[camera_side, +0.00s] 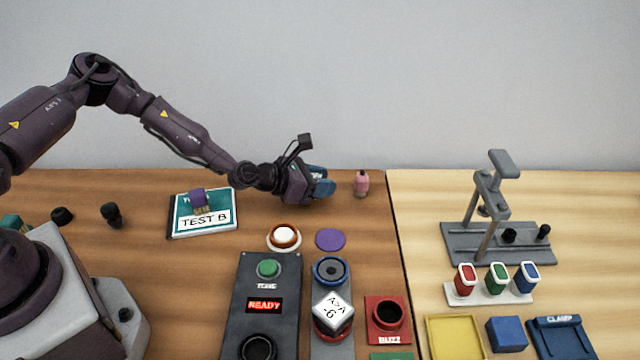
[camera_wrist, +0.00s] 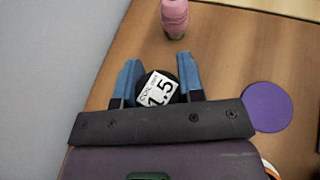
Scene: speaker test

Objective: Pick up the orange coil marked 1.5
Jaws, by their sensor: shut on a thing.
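My gripper (camera_side: 320,182) is low at the back of the brown table, pointing right. In the wrist view, its two blue fingers (camera_wrist: 159,62) are shut on a dark round coil (camera_wrist: 158,88) with a white label reading 1.5. The coil looks black there; no orange shows on it. The label faces the wrist camera. In the side view the fingers hide the coil, and I cannot tell whether it touches the table.
A pink bottle (camera_side: 361,184) stands just beyond the fingertips. A purple disc (camera_side: 330,240) and an orange-and-white round part (camera_side: 284,236) lie in front. A grey stand (camera_side: 490,210) is on the lighter table, right.

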